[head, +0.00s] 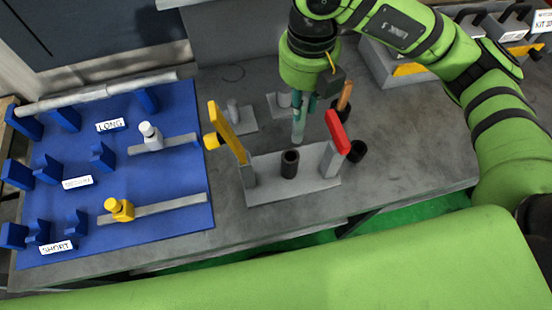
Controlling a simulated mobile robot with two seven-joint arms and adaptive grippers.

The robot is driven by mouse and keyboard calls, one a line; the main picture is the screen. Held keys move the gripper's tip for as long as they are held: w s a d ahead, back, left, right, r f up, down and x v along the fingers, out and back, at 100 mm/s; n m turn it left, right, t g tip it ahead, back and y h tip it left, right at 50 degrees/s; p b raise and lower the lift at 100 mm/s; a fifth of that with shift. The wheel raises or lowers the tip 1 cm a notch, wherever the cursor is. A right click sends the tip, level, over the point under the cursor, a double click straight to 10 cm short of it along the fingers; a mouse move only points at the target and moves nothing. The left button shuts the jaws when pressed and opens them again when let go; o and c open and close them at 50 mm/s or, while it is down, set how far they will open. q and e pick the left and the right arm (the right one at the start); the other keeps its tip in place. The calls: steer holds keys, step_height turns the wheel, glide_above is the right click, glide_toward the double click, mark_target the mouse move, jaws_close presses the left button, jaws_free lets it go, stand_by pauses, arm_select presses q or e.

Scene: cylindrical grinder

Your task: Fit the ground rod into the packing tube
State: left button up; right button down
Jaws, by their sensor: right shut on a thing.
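My right gripper (304,104) comes down from the top and is shut on an upright grey rod (298,128), the ground rod. The rod's lower end hangs below the fingers, a little above and behind the dark open-topped tube. That tube (290,165), which looks like the packing tube, stands upright on a light grey fixture plate (265,190). The rod and the tube look apart; the exact gap in depth is hard to tell. My left gripper is out of view.
A yellow upright (228,132) and a red-topped post (337,132) flank the tube. A black cup (357,152) stands at right. A blue board (170,225) with cradles, labels and a long rod (100,95) lies at left. Grey cases (395,65) stand back right.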

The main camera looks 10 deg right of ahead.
mark_target(293, 139)
steer(key=shift+w+a+r+m, duration=0.2)
steer(key=shift+a+r+m, duration=0.1)
steer(key=shift+a+m, duration=0.1)
steer(key=shift+a+f, duration=0.1)
steer(key=shift+m, duration=0.3)
step_height(293, 139, down, 13)
steer(key=b, duration=0.9)
steer(key=shift+b, duration=0.35)
step_height(293, 139, down, 5)
steer(key=b, duration=0.3)
steer(key=c, duration=1.1)
jaws_free()
